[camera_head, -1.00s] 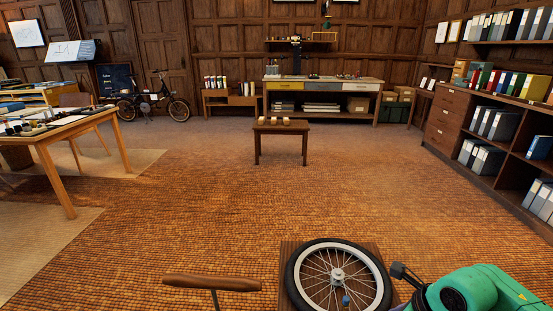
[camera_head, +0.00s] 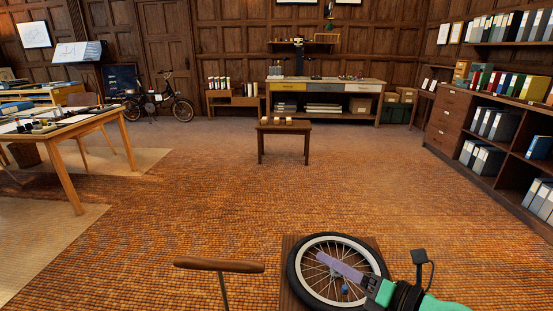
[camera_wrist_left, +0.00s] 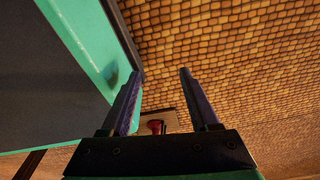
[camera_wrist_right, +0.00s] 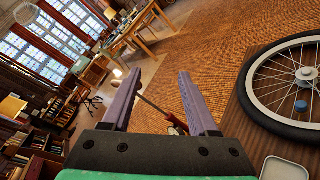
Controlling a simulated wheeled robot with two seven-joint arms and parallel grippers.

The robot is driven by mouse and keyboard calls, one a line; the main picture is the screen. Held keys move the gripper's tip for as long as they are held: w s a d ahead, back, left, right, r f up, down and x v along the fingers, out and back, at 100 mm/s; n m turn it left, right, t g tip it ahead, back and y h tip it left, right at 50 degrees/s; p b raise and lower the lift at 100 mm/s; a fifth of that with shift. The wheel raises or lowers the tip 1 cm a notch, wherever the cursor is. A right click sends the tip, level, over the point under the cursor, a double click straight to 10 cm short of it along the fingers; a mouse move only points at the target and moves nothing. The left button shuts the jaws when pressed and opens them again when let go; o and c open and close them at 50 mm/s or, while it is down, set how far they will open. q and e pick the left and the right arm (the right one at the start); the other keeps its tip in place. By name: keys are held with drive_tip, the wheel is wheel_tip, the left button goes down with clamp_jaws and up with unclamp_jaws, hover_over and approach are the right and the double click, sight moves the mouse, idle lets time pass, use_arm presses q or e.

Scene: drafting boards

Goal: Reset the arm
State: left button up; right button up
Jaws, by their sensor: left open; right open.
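My right gripper (camera_head: 322,258) extends from the lower right over the bicycle wheel in the head view. Its purple fingers stand apart with nothing between them in the right wrist view (camera_wrist_right: 159,76). My left gripper (camera_wrist_left: 160,76) is outside the head view; in the left wrist view it is open and empty above the tiled floor. The wheel (camera_head: 295,271) lies flat on a wooden top (camera_head: 374,244), partly hidden by the right gripper. It also shows at the right of the right wrist view (camera_wrist_right: 262,110).
A wooden handle on a metal rod (camera_head: 219,265) stands left of the wheel. A small table (camera_head: 284,129) with several small items stands ahead, a workbench (camera_head: 325,83) behind it. A desk (camera_head: 62,135) is at left, shelves (camera_head: 490,150) at right. The middle floor is clear.

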drive_tip(key=w+d+r+m+t+h, duration=0.3)
drive_tip(key=d+r+m+t+h, duration=0.35)
drive_tip(key=m, duration=0.75)
drive_tip(key=s+d+f+m+g+h, duration=0.35)
drive_tip(key=d+f+m+h, duration=0.45)
drive_tip(key=d+f+m, duration=0.4)
drive_tip(key=s+a+f+m+g+y, duration=0.2)
drive_tip(key=s+a+f+m+g, duration=0.2)
drive_tip(key=s+f+g, duration=0.35)
drive_tip(key=s+a+f+m+g+y, duration=0.2)
drive_tip(key=s+a+f+m+g, duration=0.15)
drive_tip(key=s+f, duration=0.55)
wheel_tip(320, 180, down, 24)
drive_tip(key=s+g, duration=0.2)
drive_tip(key=s+d+f+g, duration=0.1)
drive_tip(key=s+d+f, duration=0.2)
drive_tip(key=s+f, duration=1.05)
use_arm(q)
wheel_tip(320, 180, up, 15)
drive_tip(key=s+p, duration=0.1)
drive_tip(key=p, duration=1.4)
drive_tip(key=shift+s+a, duration=0.25)
drive_tip(key=shift+s, duration=0.05)
use_arm(e)
wheel_tip(320, 180, up, 16)
drive_tip(key=s, duration=0.2)
drive_tip(key=shift+f+h, duration=0.2)
drive_tip(key=shift+h, duration=0.15)
